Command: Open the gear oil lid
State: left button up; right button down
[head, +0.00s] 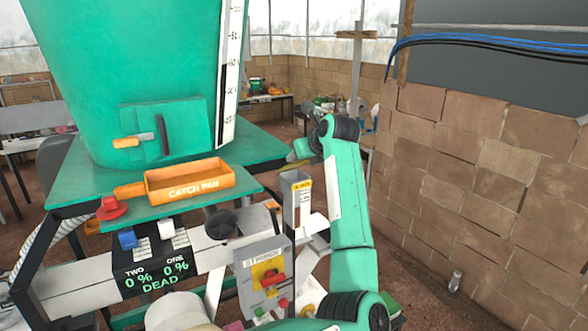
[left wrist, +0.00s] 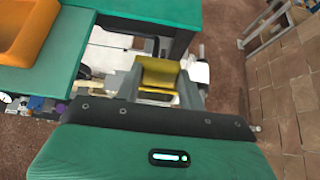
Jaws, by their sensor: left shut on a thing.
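A green arm of mine stands at the right of the head view, and its gripper (head: 301,152) is near the right edge of the green machine table. In the left wrist view my left gripper (left wrist: 159,84) is shut on a yellow thing (left wrist: 160,74) between its grey fingers. I cannot tell whether this yellow thing is the gear oil lid. A narrow grey upright box (head: 297,207) with a yellow label stands below the gripper in the head view; I cannot read its label. My right gripper is not in view.
An orange catch pan (head: 190,183) lies on the green table (head: 245,150), in front of a large green tank (head: 130,50). A grey stirrer panel (head: 264,277) is below. A brick wall (head: 490,180) closes the right side, with bare floor before it.

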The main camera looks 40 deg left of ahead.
pick_arm(q)
jog(key=shift+a+r, duration=0.1)
jog(key=shift+w+r, duration=0.1)
dwell(0.3)
jog(key=shift+a+r+h+p, duration=0.3)
jog(key=shift+h+p, duration=0.2)
jog(key=shift+p, duration=0.25)
jog(key=shift+w+a+r+g, duration=0.1)
jog(key=shift+w+g, duration=0.05)
jog(key=shift+g, duration=0.15)
jog(key=shift+w+a+h, duration=0.1)
jog(key=shift+a+h, duration=0.1)
jog(key=shift+h, duration=0.3)
jog(key=shift+r, duration=0.1)
jog(key=shift+w+a+r+g+h, duration=0.15)
jog(key=shift+a+r+g+h, duration=0.05)
jog(key=shift+a+h, duration=0.2)
jog(key=shift+w+a+r+g+h, duration=0.1)
jog(key=shift+a+r+g+h, duration=0.15)
jog(key=shift+h, duration=0.25)
jog(key=shift+f, duration=0.1)
